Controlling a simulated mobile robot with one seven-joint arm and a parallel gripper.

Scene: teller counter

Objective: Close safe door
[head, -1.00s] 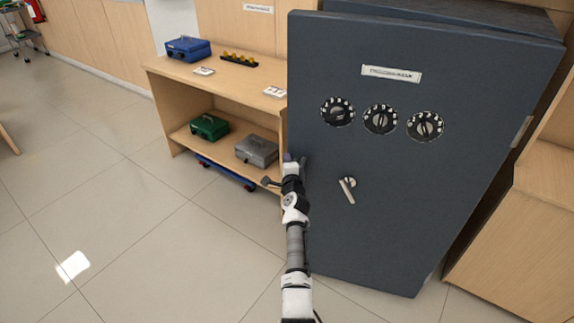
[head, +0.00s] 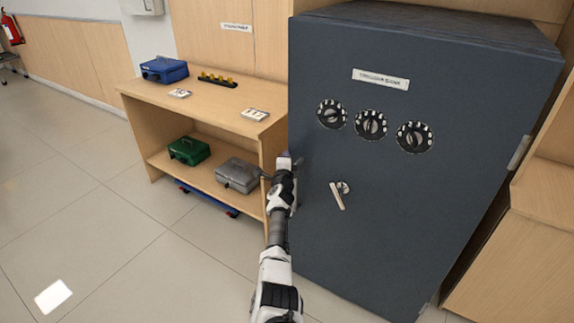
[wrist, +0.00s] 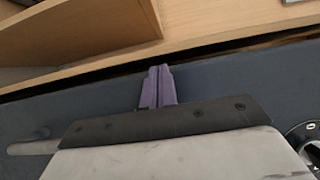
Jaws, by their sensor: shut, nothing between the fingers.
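The dark grey safe door (head: 400,220) fills the right of the head view, with three black dials (head: 371,125) and a lever handle (head: 339,194). It looks flush, or almost flush, with the safe body (head: 430,24); any small gap at its left edge is hidden. My gripper (head: 297,160) is at the door's left edge, left of the handle. In the wrist view, its purple fingers (wrist: 157,74) are shut together and empty, over the door face near its edge. I cannot tell whether they touch it.
A wooden shelf unit (head: 190,98) stands close on the left of the safe, with a blue box (head: 164,70) on top. A green box (head: 189,150) and a grey box (head: 237,175) are on its lower shelf. A wooden cabinet (head: 510,260) is at right.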

